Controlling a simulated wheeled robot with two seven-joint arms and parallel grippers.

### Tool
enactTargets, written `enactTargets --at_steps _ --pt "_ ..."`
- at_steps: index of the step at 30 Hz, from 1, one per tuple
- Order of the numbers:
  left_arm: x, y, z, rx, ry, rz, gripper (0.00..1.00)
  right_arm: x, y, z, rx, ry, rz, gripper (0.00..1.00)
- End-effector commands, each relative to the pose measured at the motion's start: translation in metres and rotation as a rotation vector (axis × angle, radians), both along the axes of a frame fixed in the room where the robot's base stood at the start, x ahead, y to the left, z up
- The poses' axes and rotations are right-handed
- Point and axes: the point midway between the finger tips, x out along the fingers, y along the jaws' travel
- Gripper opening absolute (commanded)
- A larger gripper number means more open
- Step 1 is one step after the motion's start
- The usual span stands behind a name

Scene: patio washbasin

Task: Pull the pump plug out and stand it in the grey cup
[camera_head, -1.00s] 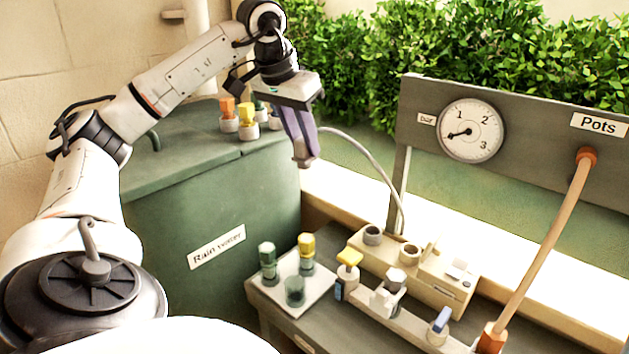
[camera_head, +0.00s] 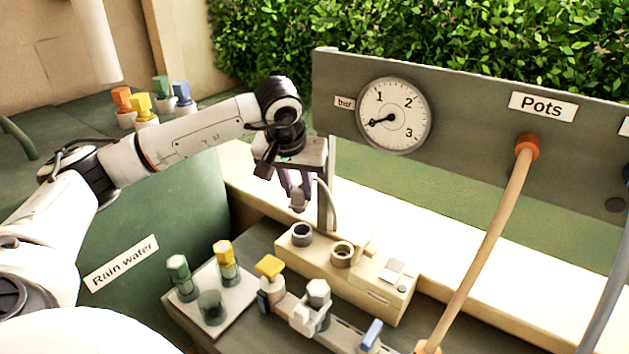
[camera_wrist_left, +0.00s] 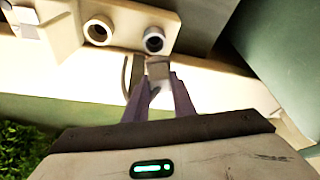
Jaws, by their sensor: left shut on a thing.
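My left gripper (camera_head: 299,205) is shut on the pump plug (camera_head: 298,198), a small grey block, and holds it in the air just above and behind the cream box. The plug also shows between the fingers in the left wrist view (camera_wrist_left: 158,68). A grey cable (camera_head: 327,200) hangs beside it. The grey cup (camera_head: 303,233), a short round ring with a dark hollow, stands at the left end of the cream box (camera_head: 385,298), below the plug. In the left wrist view the cup (camera_wrist_left: 155,40) lies just beyond the plug, apart from it. My right gripper is not in view.
A tan cup (camera_head: 342,252) stands beside the grey one. A row of yellow, white and blue valves (camera_head: 309,310) is in front. A white tray (camera_head: 236,311) holds a green and a yellow-topped piece and a smoky glass. A gauge board (camera_head: 460,125) rises behind.

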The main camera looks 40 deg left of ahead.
Motion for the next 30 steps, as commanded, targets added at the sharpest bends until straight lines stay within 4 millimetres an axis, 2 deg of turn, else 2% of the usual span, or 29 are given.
enactTargets --at_steps 8,21,30 --pt "0.002 -0.005 -0.014 0.000 -0.002 0.004 0.00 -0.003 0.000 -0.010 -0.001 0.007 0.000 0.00" --pt "0.002 -0.004 -0.057 0.000 -0.003 0.004 0.00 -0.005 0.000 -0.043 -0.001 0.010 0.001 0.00" --pt "0.002 -0.004 -0.061 0.000 -0.003 0.004 0.00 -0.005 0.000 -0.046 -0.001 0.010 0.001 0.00"
